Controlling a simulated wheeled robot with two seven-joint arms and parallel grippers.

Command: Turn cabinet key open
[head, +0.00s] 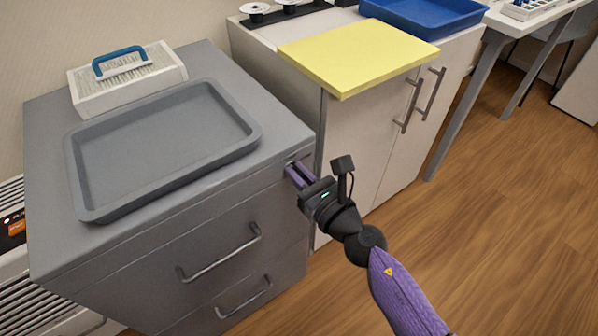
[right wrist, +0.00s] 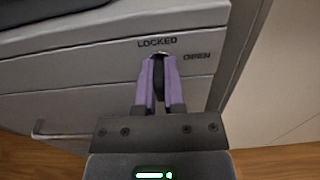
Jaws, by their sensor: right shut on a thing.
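The grey cabinet (head: 190,255) stands at the left in the head view, with two drawer handles on its front. My right gripper (head: 291,167) is at the upper right corner of its front. In the right wrist view my purple fingers (right wrist: 159,62) are shut on the dark key (right wrist: 159,80) at the lock. A bit of the lock's metal (right wrist: 160,53) shows above the fingertips, just under the word LOCKED (right wrist: 157,42). The word OPEN (right wrist: 197,57) is to the right of it. Most of the key is hidden between the fingers. My left gripper is not in view.
A grey tray (head: 160,145) and a white box with a blue handle (head: 127,75) sit on the cabinet. A white cupboard (head: 365,140) stands close on the right, with a yellow board (head: 358,55) overhanging its front. Wooden floor (head: 500,220) is clear at the right.

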